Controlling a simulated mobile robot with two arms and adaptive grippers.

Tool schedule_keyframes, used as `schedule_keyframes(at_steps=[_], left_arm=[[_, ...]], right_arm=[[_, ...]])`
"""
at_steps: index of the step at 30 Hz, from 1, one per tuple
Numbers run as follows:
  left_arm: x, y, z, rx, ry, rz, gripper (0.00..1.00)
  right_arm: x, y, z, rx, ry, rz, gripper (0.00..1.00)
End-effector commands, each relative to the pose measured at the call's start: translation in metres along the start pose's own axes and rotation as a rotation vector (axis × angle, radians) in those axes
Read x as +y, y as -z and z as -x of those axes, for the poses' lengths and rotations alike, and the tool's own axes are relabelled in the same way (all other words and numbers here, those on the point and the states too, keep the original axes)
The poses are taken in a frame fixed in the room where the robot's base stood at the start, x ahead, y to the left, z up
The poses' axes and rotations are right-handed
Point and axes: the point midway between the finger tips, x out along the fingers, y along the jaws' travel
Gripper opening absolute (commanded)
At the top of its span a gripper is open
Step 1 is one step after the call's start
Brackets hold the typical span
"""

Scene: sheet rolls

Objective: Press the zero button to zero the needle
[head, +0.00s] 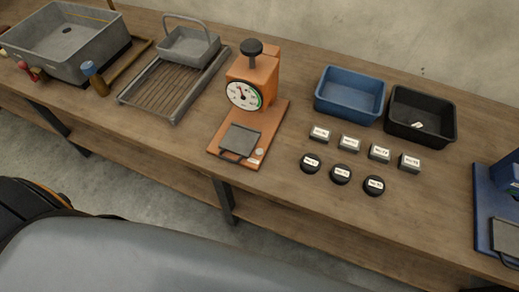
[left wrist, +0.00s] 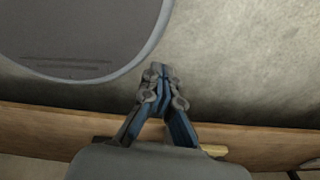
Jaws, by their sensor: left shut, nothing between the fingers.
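An orange gauge (head: 256,78) with a round white dial (head: 243,95) and a dark knob on top stands on an orange base on the workbench in the head view. A grey plate (head: 241,140) with a dark handle lies on the front of its base. A small pale round button (head: 260,151) sits at the base's front right corner. The needle's exact reading is too small to tell. My left gripper (left wrist: 158,72) shows in the left wrist view, fingers shut together and empty, away from the gauge. Neither gripper shows in the head view.
Left of the gauge are a slatted rack (head: 165,92), a grey tray (head: 188,46) and a large grey basin (head: 66,42). To the right are a blue bin (head: 350,95), a black bin (head: 420,117), several small labelled blocks and discs, and a blue device (head: 497,205).

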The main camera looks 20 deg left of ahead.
Motion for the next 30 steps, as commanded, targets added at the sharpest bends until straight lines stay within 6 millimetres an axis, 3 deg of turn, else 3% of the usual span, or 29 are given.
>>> schedule_keyframes(at_steps=[5,8,11,21,30], left_arm=[[-0.004,0.005,0.004,0.005,0.004,-0.003,0.0],[-0.007,0.024,0.016,0.023,0.007,-0.012,0.0],[-0.013,0.057,0.037,0.054,0.011,-0.029,0.0],[-0.025,0.183,0.148,0.174,0.017,-0.118,0.0],[-0.023,0.267,0.272,0.277,0.013,-0.214,0.0]], right_arm=[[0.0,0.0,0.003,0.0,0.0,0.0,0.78],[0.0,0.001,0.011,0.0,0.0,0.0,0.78],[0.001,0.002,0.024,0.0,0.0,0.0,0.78],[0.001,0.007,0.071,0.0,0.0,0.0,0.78],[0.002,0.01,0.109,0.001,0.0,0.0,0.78]])
